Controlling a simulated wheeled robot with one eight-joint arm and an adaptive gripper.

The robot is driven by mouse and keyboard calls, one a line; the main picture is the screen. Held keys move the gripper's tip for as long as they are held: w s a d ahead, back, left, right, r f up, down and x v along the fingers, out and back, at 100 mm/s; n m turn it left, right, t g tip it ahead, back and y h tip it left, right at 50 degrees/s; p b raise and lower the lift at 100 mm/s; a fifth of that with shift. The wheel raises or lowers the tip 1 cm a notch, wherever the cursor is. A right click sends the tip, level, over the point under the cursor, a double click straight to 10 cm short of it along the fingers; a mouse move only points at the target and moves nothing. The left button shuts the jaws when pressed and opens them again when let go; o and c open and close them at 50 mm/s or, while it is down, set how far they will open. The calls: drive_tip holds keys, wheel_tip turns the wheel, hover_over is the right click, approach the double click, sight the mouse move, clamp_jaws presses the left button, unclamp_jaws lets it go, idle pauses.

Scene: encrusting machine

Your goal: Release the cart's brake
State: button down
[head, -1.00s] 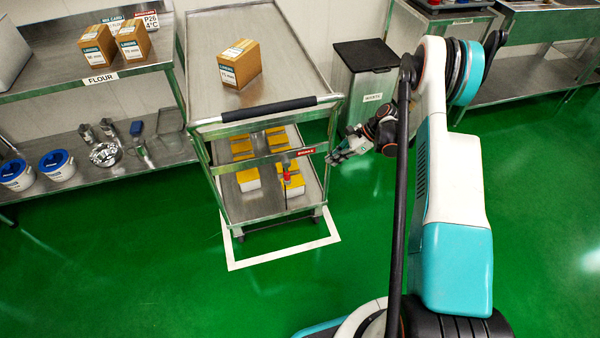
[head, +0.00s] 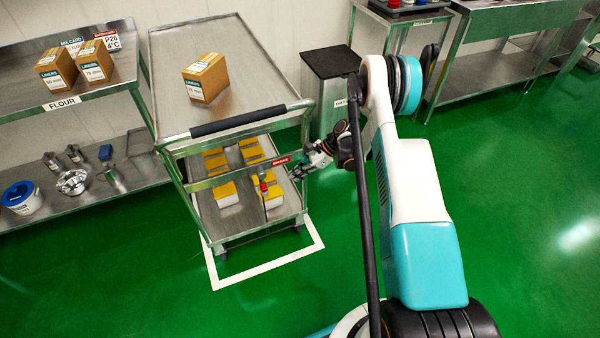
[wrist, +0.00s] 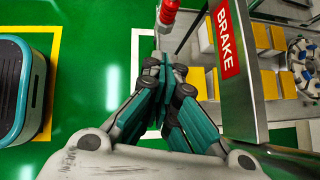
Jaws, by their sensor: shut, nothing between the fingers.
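The steel cart (head: 235,146) stands left of my arm, with a black push handle (head: 252,117) across its near end. A red BRAKE label (head: 281,161) is on its cross bar; it shows large in the wrist view (wrist: 225,42). Below the bar is the brake lever with a red grip (head: 264,187), roughly upright. In the wrist view the red grip (wrist: 168,12) lies just beyond my fingertips, apart from them. My gripper (head: 295,174) is just right of the lever, shut and empty; its closed fingers also show in the wrist view (wrist: 165,72).
A cardboard box (head: 206,78) sits on the cart top, and yellow-and-white boxes (head: 225,192) on its lower shelf. A black-topped bin (head: 330,62) stands behind my gripper. The flour shelf (head: 115,90) is at left. Green floor in front is clear.

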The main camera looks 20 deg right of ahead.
sight(262, 182)
drive_tip(key=w+a+f+b, duration=0.1)
drive_tip(key=a+f+b, duration=0.2)
drive_tip(key=a, duration=0.4)
drive_tip(key=shift+w+a+f, duration=0.2)
drive_tip(key=shift+a+f, duration=0.05)
drive_tip(key=shift+f, duration=0.05)
